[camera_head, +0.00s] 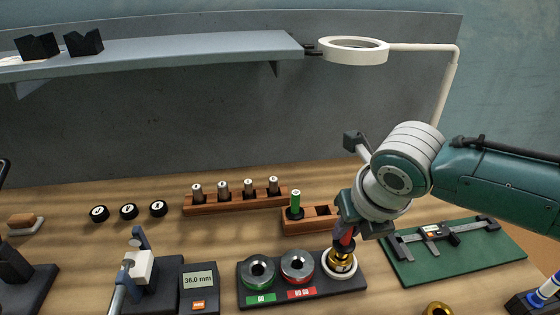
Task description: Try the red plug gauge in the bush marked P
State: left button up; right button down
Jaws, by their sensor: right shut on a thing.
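My right gripper (350,228) reaches down from the right and is shut on the red plug gauge (346,241). Only a short part of the red handle shows below the fingers. The gauge is roughly upright, directly over a brass bush (342,262) that sits in a white ring on the black tray (345,286). I cannot tell how far the gauge's lower end is inside the bush. No letter P is readable on this bush. A second brass bush (437,309) is cut off at the bottom edge. My left gripper is not in view.
A green plug gauge (296,204) stands in a wooden block (305,226) beside an empty slot. Steel rings with green and red labels sit in the black tray. A caliper (437,232) lies on a green mat (480,258) to the right. A lamp ring (353,50) hangs above.

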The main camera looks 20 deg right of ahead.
jog(key=shift+f, duration=0.1)
dwell(0.4)
jog(key=shift+f+b, duration=0.4)
dwell(0.5)
jog(key=shift+s+f, duration=0.1)
jog(key=shift+s, duration=0.05)
dwell(0.9)
jog(key=shift+r+p, duration=0.35)
jog(key=shift+p, duration=0.1)
jog(key=shift+w+r+p, duration=0.2)
jog(key=shift+r+p, duration=0.15)
jog(key=shift+r, duration=0.05)
dwell(0.5)
jog(key=shift+s+f, duration=0.15)
dwell(0.7)
jog(key=shift+f, duration=0.45)
dwell(0.8)
